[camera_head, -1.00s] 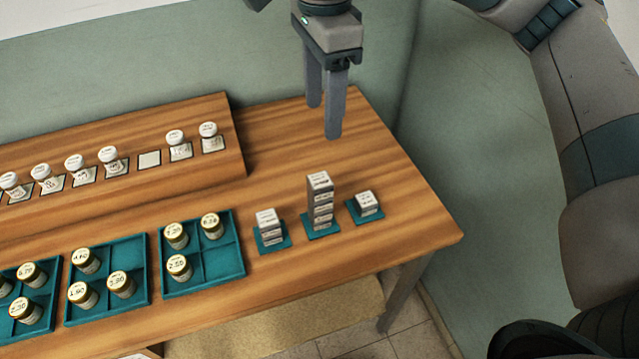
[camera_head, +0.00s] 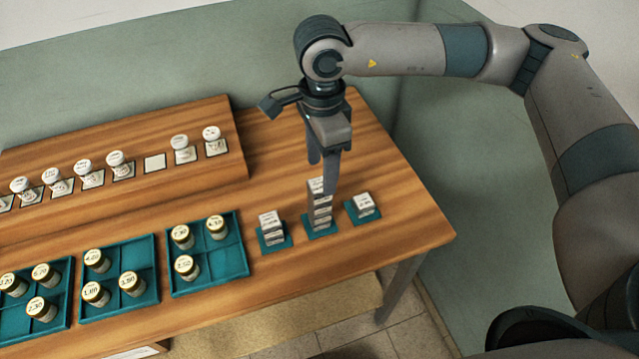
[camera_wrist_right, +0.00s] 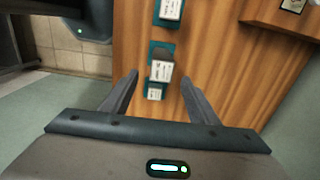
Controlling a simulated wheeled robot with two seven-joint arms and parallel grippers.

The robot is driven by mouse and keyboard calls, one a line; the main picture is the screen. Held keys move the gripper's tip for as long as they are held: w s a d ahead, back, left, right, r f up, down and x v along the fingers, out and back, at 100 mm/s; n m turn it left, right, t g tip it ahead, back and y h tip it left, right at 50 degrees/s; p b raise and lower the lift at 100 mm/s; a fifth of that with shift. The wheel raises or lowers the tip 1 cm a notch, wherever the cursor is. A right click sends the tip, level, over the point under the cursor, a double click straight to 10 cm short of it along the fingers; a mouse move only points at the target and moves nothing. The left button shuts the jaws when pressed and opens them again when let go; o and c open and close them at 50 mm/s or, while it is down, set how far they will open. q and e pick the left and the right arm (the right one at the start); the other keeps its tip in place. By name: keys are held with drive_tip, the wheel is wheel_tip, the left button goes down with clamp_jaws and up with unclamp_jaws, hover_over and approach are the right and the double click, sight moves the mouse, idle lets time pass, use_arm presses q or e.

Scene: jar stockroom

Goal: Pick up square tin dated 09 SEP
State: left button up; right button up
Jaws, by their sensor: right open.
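Small grey square tins with white labels stand in three stacks on teal mats. The left stack (camera_head: 271,228) is of middling height, the middle stack (camera_head: 319,213) is the tallest, and the right stack (camera_head: 364,205) is low. The label dates are too small to read, so I cannot tell which tin says 09 SEP. My right gripper (camera_head: 323,178) is open and points down over the middle stack, its fingers partly covering it. In the right wrist view, the tall stack's top tin (camera_wrist_right: 162,70) shows between the spread fingers, with no visible grip. My left gripper is out of view.
Teal trays (camera_head: 240,268) with gold-lidded jars stand left of the tins. A raised wooden shelf (camera_head: 235,170) behind holds white-lidded jars on square pads, one pad (camera_head: 154,163) empty. The wooden table (camera_head: 415,225) is clear at its right end.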

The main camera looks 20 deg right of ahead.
sight(319, 190)
drive_tip(key=shift+f, duration=0.1)
idle(0.3)
drive_tip(key=shift+d+f+p, duration=0.1)
drive_tip(key=shift+f+p, duration=0.7)
drive_tip(key=shift+p, duration=0.15)
wheel_tip(319, 190, down, 3)
drive_tip(key=shift+w+r+p, duration=0.1)
drive_tip(key=shift+w+p, duration=0.05)
drive_tip(key=shift+p, duration=0.6)
drive_tip(key=shift+f, duration=0.4)
drive_tip(key=shift+c, duration=0.6)
drive_tip(key=c, duration=1)
drive_tip(key=shift+r, duration=0.15)
